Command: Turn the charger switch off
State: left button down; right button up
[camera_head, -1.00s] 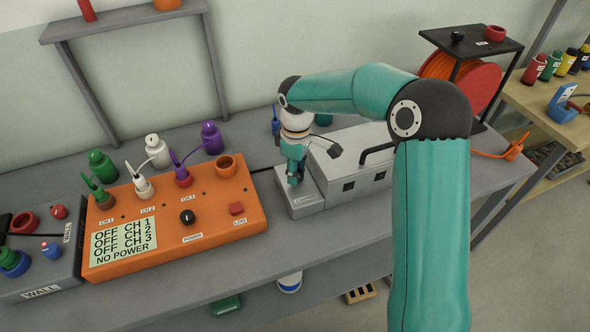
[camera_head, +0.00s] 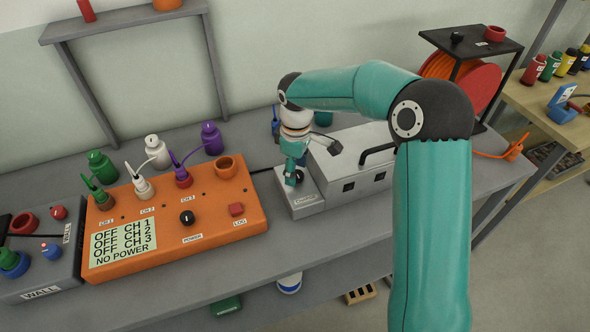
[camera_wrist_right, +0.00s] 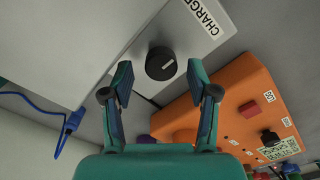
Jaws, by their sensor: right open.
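The charger switch is a black round knob with a white mark, and it shows in the right wrist view (camera_wrist_right: 160,63). It sits on a light grey charger box (camera_head: 310,206) whose label begins "CHARG". In the wrist view the white mark slants toward the upper right. My right gripper (camera_wrist_right: 160,77) is open and empty, with one finger on each side of the knob in that view. I cannot tell whether a finger touches it. In the head view the right gripper (camera_head: 293,171) points down over the charger box and partly hides the knob. My left gripper is not in view.
An orange box (camera_head: 215,226) with bottles, a black power knob and a display reading "NO POWER" stands left of the charger box. A larger grey box (camera_head: 352,160) with a black handle stands right behind it. The bench front (camera_head: 330,228) is clear.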

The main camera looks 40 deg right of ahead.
notch_tip(320, 180, up, 11)
jog(key=shift+r, duration=0.15)
dwell(0.7)
